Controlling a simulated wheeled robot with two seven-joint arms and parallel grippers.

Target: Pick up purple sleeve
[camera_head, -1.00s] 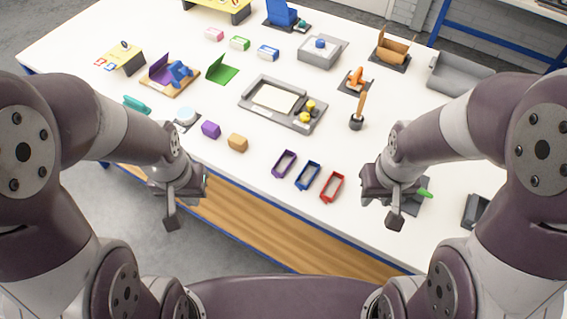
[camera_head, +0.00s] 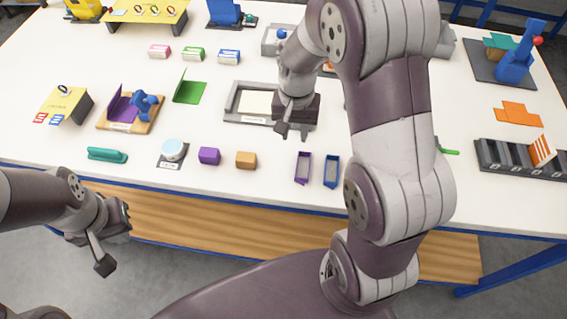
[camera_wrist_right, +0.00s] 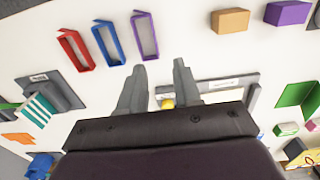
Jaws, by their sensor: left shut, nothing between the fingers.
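The purple sleeve (camera_head: 302,181) is a narrow, open-topped purple frame lying on the table near its front edge. It also shows at the top of the right wrist view (camera_wrist_right: 154,35), just beyond the fingertips. My right gripper (camera_head: 283,131) hangs over the table, left of and farther back than the sleeve. Its fingers (camera_wrist_right: 160,64) are apart with nothing between them, and they do not touch the sleeve. My left gripper (camera_head: 103,252) is shut and empty, low in front of the table at the left.
A blue sleeve (camera_head: 331,172) lies right beside the purple one. A red sleeve (camera_wrist_right: 70,48) shows in the wrist view, hidden by my arm in the head view. An orange block (camera_head: 246,160) and a purple block (camera_head: 209,156) sit to the left. A grey tray (camera_head: 232,100) is behind.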

